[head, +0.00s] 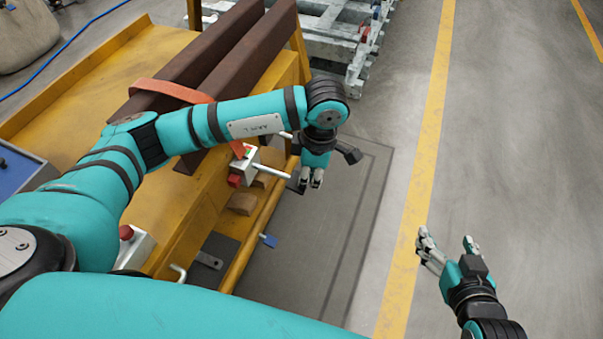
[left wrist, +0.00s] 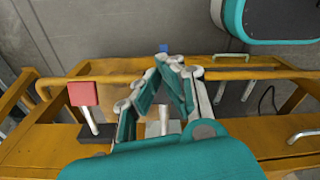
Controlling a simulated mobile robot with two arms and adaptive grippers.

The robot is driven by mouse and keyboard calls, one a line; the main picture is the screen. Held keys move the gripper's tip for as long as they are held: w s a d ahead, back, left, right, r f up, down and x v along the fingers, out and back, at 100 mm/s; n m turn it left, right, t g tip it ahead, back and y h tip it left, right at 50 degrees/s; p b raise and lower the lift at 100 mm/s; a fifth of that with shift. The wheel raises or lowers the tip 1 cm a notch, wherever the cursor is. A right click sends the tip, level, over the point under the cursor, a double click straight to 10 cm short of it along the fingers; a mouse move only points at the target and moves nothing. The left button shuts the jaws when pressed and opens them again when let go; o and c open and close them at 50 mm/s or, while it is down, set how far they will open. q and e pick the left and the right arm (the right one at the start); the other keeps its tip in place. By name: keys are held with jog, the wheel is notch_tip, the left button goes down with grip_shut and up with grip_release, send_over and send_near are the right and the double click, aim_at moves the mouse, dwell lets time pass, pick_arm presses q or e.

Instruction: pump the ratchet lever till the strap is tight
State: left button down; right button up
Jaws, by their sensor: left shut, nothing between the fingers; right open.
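The orange strap (head: 172,90) runs over two brown beams (head: 232,58) on the yellow frame. Its lower end (head: 238,148) reaches the ratchet (head: 243,162), a pale metal block with a red part (head: 234,181) at its side. A pale bar, seemingly the lever (head: 273,171), sticks out to the right toward my left gripper. My left gripper (head: 311,183) is shut and empty, just beyond the bar's end. In the left wrist view its fingertips (left wrist: 170,66) meet above the yellow rail; whether they touch the bar cannot be told. My right gripper (head: 448,246) is open and empty over the floor.
The yellow frame's front rail (head: 258,228) carries a blue tag (head: 268,240). A box with a red button (head: 126,233) stands at lower left. My left arm hides part of the frame. A pale metal rack (head: 335,45) stands behind. The floor at right is clear.

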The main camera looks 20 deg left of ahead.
pick_arm(q)
jog(key=w+d+r+y+p, duration=0.1)
jog(key=d+r+p, duration=0.3)
jog(key=r+p, duration=0.9)
jog(key=p, duration=1)
jog(key=shift+y, duration=0.3)
pick_arm(e)
notch_tip(320, 180, up, 23)
jog(key=shift+r, duration=0.15)
pick_arm(q)
jog(key=shift+r, duration=0.1)
